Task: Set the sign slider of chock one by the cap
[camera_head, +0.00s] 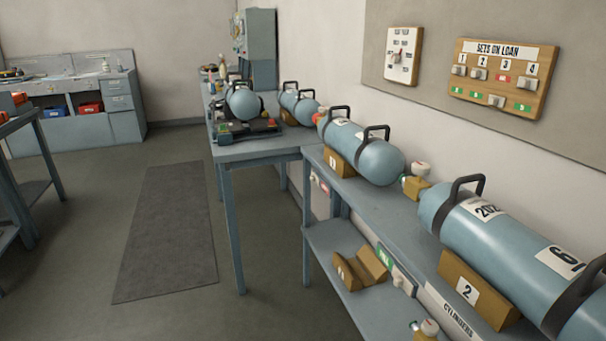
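A wooden chock with a "1" label (343,168) stands on the right bench and bears a blue cylinder (362,150) with two dark handles. A small valve end with red on it (321,117) shows at the cylinder's far left end. Below the bench edge near chock one is a small red and white sign (320,183); its slider and any cap are too small to tell. Farther along the same edge is a green sign (384,255) with a pale slider block (404,281). Neither of my grippers is in view.
A chock labelled "2" (466,290) bears a larger cylinder (495,232). An empty wooden chock (360,268) sits on the lower shelf. The "SETS ON LOAN" board (500,76) hangs on the wall. Floor with a dark mat (170,232) is clear to the left.

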